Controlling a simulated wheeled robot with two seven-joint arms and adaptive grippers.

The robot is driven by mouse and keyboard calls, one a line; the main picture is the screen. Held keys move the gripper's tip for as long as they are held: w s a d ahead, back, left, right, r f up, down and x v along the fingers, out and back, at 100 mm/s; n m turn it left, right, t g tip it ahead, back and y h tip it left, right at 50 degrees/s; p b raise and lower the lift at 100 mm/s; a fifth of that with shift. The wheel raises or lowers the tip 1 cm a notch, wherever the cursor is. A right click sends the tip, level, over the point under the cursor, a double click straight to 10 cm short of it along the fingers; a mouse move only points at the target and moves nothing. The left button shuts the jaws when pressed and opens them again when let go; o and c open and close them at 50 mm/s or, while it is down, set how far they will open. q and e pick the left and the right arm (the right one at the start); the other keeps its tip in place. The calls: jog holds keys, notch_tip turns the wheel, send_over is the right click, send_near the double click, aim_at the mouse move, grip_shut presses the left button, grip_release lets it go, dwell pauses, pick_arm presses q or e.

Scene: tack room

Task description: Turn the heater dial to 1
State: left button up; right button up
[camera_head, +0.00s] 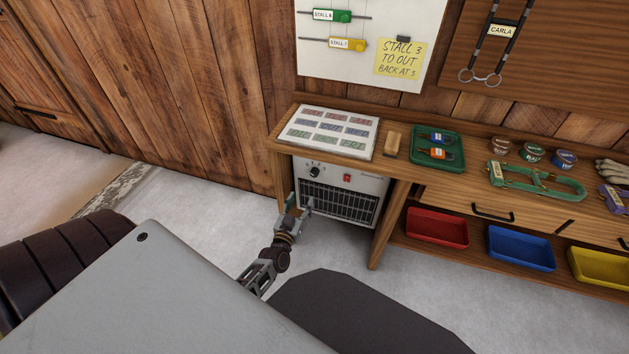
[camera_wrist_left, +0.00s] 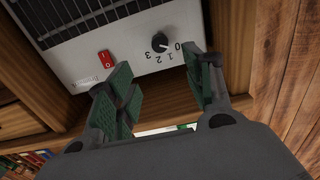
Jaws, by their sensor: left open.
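My left gripper (camera_head: 299,205) is open in front of the heater, below the dial. In the left wrist view, its fingers (camera_wrist_left: 163,78) are spread, apart from the dial. My right gripper is not in view.
A red rocker switch (camera_wrist_left: 105,58) is on the heater's front near the dial. The bench (camera_head: 390,168) overhangs the heater, and its leg (camera_head: 386,230) stands to the right. A labelled panel (camera_head: 333,132) and green tray (camera_head: 438,151) lie on top. Floor to the left is clear.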

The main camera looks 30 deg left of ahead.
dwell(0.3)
pick_arm(q)
jog(key=b, duration=0.3)
send_near(314, 175)
jog(key=shift+x, duration=4.1)
jog(key=shift+w+a+b, duration=0.15)
jog(key=shift+w+b, duration=0.15)
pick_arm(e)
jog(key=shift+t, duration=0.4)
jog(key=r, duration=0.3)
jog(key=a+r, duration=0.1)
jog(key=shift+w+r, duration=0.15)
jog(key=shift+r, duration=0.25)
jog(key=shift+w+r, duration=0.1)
pick_arm(q)
jog(key=c, duration=1)
jog(key=shift+c, duration=0.2)
